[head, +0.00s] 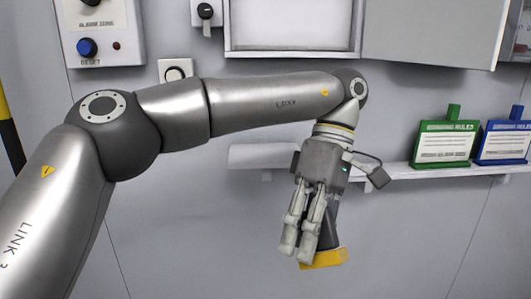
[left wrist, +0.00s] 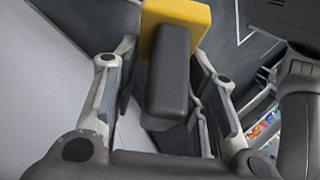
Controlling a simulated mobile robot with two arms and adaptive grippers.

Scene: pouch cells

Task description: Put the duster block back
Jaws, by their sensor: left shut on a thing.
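The duster block has a dark grip and a yellow base. In the head view its yellow base (head: 324,258) shows below my left gripper (head: 308,245), in front of the wall. My left gripper is shut on the duster block and points downward. In the left wrist view the duster block (left wrist: 172,75) lies between the fingers of my left gripper (left wrist: 160,85), its yellow end away from the palm. The fingers hide part of the block in the head view. My right gripper is not in view.
A narrow wall shelf (head: 400,171) runs behind my left wrist. A green sign (head: 446,142) and a blue sign (head: 504,142) stand on its right part. An open wall cabinet (head: 290,50) is above. A control box (head: 97,30) hangs at upper left.

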